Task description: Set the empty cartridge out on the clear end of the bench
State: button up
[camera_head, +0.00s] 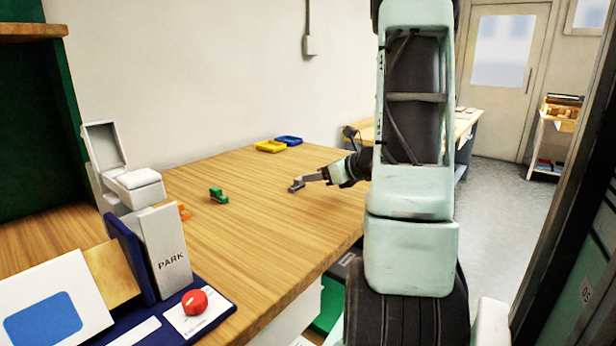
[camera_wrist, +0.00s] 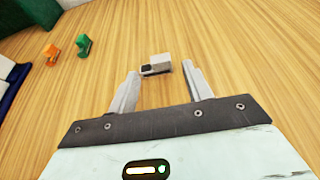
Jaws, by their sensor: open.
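A small grey-and-white block with a dark end (camera_wrist: 156,64), which looks like a cartridge, sits on the wooden bench (camera_head: 270,215). My gripper (camera_wrist: 161,72) is open, with the block between and just beyond its fingertips; I see no grip on it. In the head view the grey block (camera_head: 296,187) is at the tips of my gripper (camera_head: 311,179). A green piece (camera_head: 218,195) and an orange piece (camera_head: 184,211) stand farther left, and also show in the wrist view as green (camera_wrist: 83,45) and orange (camera_wrist: 50,54). I cannot tell which piece is empty.
A grey device with an open lid (camera_head: 103,146) and the word PARK stands at the left on a blue base with a red knob (camera_head: 194,301). Yellow (camera_head: 270,146) and blue (camera_head: 289,140) trays lie at the bench's far end. The bench's near middle is bare.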

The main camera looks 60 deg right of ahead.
jog(key=v, duration=0.7)
jog(key=shift+s, duration=0.15)
dwell(0.3)
